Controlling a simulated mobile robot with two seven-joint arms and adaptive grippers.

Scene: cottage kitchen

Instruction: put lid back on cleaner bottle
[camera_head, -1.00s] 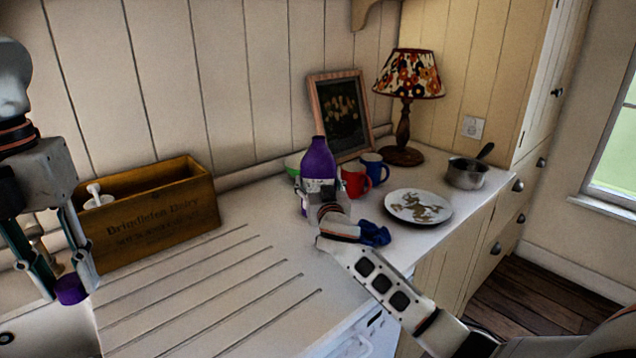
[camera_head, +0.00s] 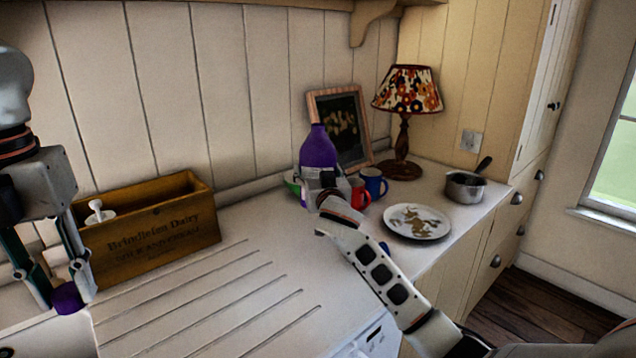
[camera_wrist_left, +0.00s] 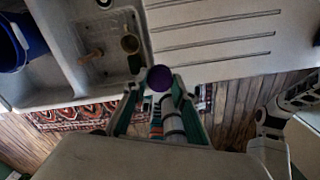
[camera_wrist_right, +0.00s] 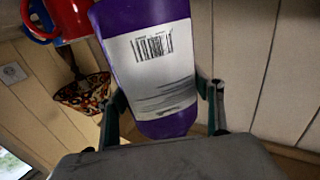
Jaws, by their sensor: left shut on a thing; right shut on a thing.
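The purple cleaner bottle (camera_head: 318,150) with a white label is upright above the back of the counter. My right gripper (camera_head: 322,187) is shut around its body; the right wrist view shows the bottle (camera_wrist_right: 150,70) between both fingers. The bottle's top is out of that view. The purple lid (camera_head: 68,299) is between the fingertips of my left gripper (camera_head: 67,296), which is shut on it at the far left, low in the head view. The lid (camera_wrist_left: 159,78) also shows in the left wrist view. Lid and bottle are far apart.
A wooden crate (camera_head: 160,240) stands between the grippers. Red (camera_head: 357,194) and blue (camera_head: 374,183) mugs, a green bowl (camera_head: 292,184) and a framed picture (camera_head: 343,125) are close to the bottle. A plate (camera_head: 417,221), lamp (camera_head: 403,130) and saucepan (camera_head: 465,187) are right. The grooved drainboard (camera_head: 215,290) is clear.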

